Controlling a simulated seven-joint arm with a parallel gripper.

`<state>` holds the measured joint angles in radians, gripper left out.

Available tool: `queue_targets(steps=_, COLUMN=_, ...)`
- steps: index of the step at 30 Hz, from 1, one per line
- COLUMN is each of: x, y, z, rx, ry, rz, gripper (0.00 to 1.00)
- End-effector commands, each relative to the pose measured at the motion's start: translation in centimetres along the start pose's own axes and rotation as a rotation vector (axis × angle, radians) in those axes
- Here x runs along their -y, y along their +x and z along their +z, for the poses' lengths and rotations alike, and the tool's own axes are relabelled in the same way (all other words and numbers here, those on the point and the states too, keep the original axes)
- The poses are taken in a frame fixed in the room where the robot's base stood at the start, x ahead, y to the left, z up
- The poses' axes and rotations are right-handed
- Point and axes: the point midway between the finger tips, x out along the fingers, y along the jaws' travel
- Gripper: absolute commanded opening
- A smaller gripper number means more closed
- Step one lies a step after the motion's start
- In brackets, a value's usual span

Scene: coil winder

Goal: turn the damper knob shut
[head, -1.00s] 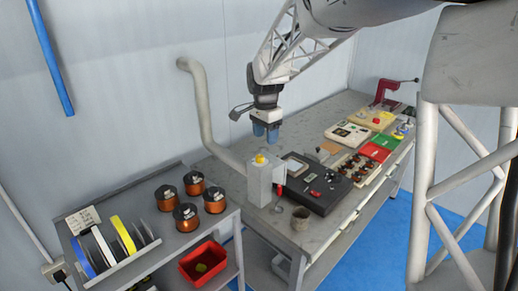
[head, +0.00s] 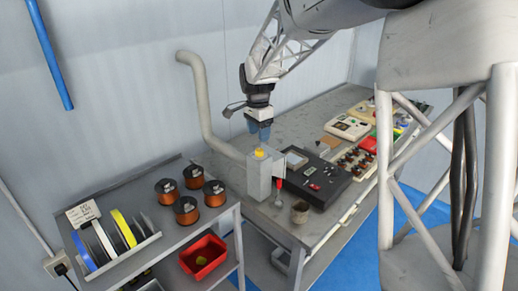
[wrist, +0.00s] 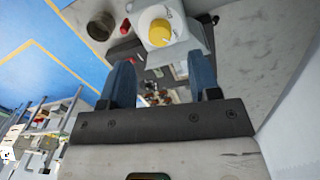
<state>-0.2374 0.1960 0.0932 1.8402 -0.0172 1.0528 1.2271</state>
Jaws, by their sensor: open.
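The yellow damper knob (head: 260,153) sits on top of a grey box (head: 260,181) at the near left corner of the bench. In the wrist view the knob (wrist: 160,32) shows from above as a round yellow cap on a white disc. My gripper (head: 260,133) hangs just above and behind the knob, pointing down. In the wrist view its two blue fingers (wrist: 161,84) are apart with nothing held between them. The knob lies beyond the fingertips there, not between them.
A red-handled lever (head: 279,184) is on the box's right side. A grey cup (head: 300,212) and a black panel unit (head: 325,186) stand close by. Copper coils (head: 187,210) sit on the left shelf. A pale duct pipe (head: 204,105) rises behind.

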Motion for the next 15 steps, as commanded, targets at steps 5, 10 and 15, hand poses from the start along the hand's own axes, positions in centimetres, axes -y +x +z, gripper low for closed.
queue_targets(steps=5, x=0.0, y=2.0, z=0.0, rx=0.0, ry=0.0, rz=0.001, gripper=0.56)
queue_targets(steps=10, x=0.0, y=4.2, z=0.0, rx=0.0, ry=0.0, rz=0.002, gripper=0.56)
queue_targets(steps=15, x=0.0, y=5.6, z=0.0, rx=-0.001, ry=0.0, rz=0.0, gripper=0.56)
